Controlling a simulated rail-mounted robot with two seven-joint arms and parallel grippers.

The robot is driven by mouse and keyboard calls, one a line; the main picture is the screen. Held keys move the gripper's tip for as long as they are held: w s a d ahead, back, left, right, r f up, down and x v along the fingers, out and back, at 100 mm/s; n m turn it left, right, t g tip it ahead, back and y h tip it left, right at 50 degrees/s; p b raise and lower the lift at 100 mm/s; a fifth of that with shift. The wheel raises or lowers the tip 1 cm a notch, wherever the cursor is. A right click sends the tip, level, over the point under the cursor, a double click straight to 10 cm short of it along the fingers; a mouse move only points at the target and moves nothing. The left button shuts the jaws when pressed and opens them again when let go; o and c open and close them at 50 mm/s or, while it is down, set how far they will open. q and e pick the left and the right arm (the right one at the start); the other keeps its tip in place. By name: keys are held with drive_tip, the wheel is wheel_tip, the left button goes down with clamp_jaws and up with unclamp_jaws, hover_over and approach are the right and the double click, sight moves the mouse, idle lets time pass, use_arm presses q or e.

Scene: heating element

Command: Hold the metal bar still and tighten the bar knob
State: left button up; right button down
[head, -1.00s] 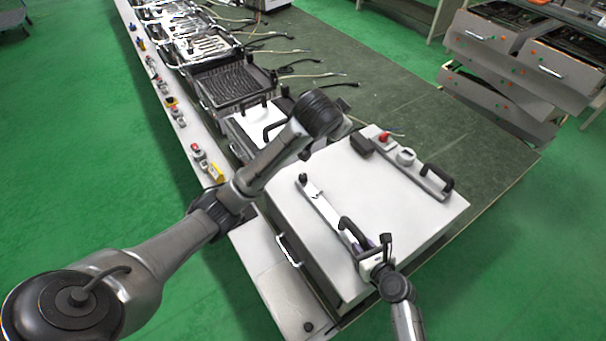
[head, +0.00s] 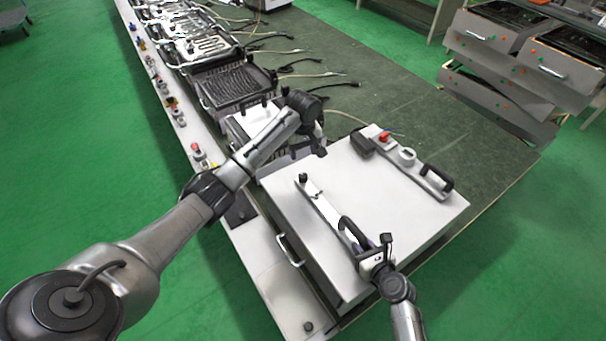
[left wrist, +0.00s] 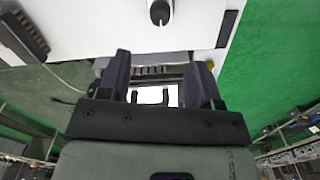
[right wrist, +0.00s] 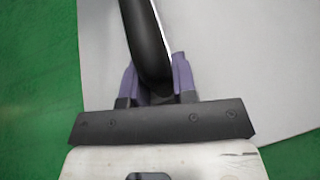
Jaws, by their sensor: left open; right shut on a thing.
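The metal bar (head: 325,207) lies across the white top of the box, with the black bar knob (head: 303,178) at its far end and a black handle (head: 352,229) at its near end. My right gripper (head: 373,253) is shut on the handle; in the right wrist view its fingers (right wrist: 155,82) sit either side of the handle (right wrist: 148,38). My left gripper (head: 318,150) is open and empty by the box's far left edge, apart from the knob. The knob (left wrist: 160,12) shows beyond its fingers (left wrist: 161,82) in the left wrist view.
A red button (head: 385,136), a round white dial (head: 406,156) and a black handle (head: 438,176) sit along the far side of the box top. A front pull handle (head: 289,250) juts out. Grill units (head: 232,84) line the bench behind my left arm.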

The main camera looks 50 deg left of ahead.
sight(303, 175)
use_arm(q)
wheel_tip(303, 175, down, 12)
drive_tip(key=shift+r, duration=0.1)
idle(0.5)
drive_tip(key=c, duration=0.9)
